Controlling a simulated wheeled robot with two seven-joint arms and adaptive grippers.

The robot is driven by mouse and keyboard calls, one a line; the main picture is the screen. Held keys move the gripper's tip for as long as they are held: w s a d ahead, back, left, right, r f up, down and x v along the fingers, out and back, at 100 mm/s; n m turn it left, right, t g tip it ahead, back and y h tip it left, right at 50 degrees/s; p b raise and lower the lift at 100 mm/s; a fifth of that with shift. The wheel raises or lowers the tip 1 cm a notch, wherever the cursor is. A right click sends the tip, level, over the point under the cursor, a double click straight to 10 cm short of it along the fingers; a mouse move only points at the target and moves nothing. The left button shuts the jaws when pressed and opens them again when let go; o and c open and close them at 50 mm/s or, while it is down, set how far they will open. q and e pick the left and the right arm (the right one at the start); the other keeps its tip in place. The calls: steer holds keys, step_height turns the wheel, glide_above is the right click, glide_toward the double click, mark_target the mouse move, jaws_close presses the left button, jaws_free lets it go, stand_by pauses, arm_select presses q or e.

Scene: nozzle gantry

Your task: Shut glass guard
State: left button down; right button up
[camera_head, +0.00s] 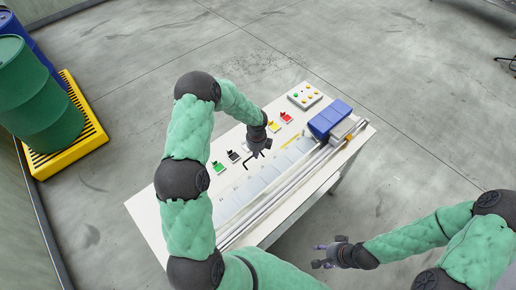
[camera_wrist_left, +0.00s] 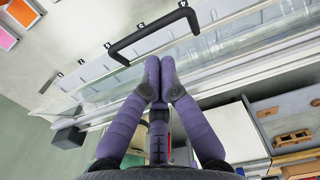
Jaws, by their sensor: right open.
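The glass guard (camera_wrist_left: 225,40) is a clear panel along the table in the left wrist view; how far open it stands I cannot tell. A black bar handle (camera_wrist_left: 150,34) runs along its upper side. My left gripper (camera_wrist_left: 160,62) has its purple fingertips together, just below the handle bar in that picture, with nothing visible between them. In the head view my left gripper (camera_head: 258,154) points down over the middle of the white table. My right gripper (camera_head: 320,256) is open and empty, off the table's near right side.
The white table (camera_head: 160,215) carries a long rail (camera_head: 290,185) with a blue carriage block (camera_head: 329,118) at its right end. Green and blue drums stand on a yellow pallet (camera_head: 68,150) at left.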

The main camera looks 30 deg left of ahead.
arm_select(q)
steer(key=shift+g+h, duration=0.3)
steer(key=shift+h, duration=0.6)
steer(key=a+f, duration=0.1)
steer(key=f, duration=0.1)
steer(key=w+a+f, duration=0.1)
steer(key=shift+a+f, duration=0.35)
steer(key=shift+a, duration=0.05)
steer(key=f+b, duration=0.2)
steer(key=a+f+b, duration=0.1)
steer(key=b, duration=0.1)
steer(key=a+f+b, duration=0.1)
steer(key=f+b, duration=0.1)
steer(key=shift+w+a+f, duration=0.1)
steer(key=shift+w+f, duration=0.25)
steer(key=shift+w, duration=0.05)
arm_select(e)
steer(key=x, duration=0.4)
steer(key=d+x, duration=0.1)
steer(key=x, duration=0.1)
steer(key=shift+d+f, duration=0.1)
steer(key=shift+f, duration=0.05)
arm_select(q)
steer(key=shift+r, duration=0.1)
step_height(320, 180, up, 12)
steer(key=a, duration=0.1)
steer(key=shift+w+a, duration=0.15)
steer(key=shift+w, duration=0.05)
steer(key=shift+f, duration=0.2)
